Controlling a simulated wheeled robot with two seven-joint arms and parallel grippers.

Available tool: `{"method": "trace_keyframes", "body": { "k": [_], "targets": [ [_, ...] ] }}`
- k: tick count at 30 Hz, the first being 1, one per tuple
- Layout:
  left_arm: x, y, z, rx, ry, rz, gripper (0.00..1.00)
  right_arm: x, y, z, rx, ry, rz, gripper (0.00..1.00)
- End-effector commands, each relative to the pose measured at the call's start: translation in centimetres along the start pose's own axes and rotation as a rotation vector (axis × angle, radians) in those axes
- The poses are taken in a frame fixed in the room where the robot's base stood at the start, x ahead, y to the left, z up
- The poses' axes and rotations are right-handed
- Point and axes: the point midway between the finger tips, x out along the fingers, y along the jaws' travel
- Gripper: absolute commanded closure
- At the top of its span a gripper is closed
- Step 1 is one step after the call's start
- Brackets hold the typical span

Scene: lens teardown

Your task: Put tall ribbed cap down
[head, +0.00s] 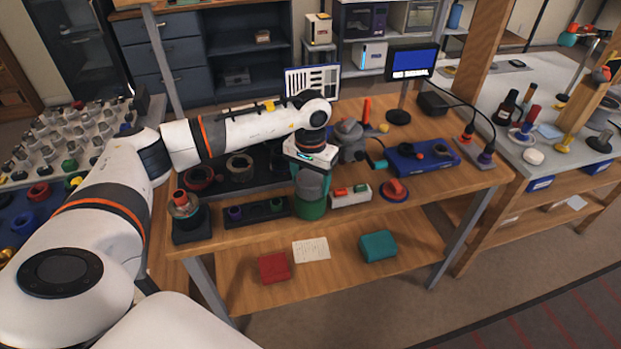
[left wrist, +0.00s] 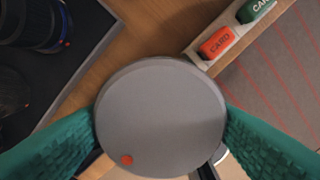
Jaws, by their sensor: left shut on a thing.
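The tall ribbed cap (head: 311,184) is grey, and its flat round top with a small red dot fills the middle of the left wrist view (left wrist: 160,115). My left gripper (head: 310,176) is shut on it, with one green ribbed finger on either side. I cannot tell whether the cap touches that piece. The cap's ribbed side is mostly hidden from the wrist camera. My right gripper is not in view.
A pale holder (head: 350,196) with red and green cards stands just right of the cap. A dark tray (head: 264,210) lies to the left, a red round piece (head: 394,190) and a blue box (head: 422,160) to the right. A grey ribbed piece (head: 350,140) stands behind.

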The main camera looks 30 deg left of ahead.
Motion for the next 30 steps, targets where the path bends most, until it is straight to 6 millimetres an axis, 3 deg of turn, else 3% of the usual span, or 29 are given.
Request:
{"method": "trace_keyframes", "body": {
  "k": [12,13,16,25,30],
  "targets": [
    [1.0,0.0,0.0,0.0,-0.002,0.0,0.55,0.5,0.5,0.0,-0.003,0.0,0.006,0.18],
    [0.8,0.0,0.0,0.0,-0.002,0.0,0.29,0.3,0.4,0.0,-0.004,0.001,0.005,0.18],
    [0.8,0.0,0.0,0.0,-0.001,0.0,0.12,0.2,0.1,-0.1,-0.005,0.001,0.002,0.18],
    [0.7,0.0,0.0,0.0,-0.002,0.0,0.12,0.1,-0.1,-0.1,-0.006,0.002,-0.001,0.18],
    [-0.7,0.0,0.1,0.0,-0.006,-0.001,0.12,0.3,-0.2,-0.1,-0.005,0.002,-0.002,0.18]
  ]
}}
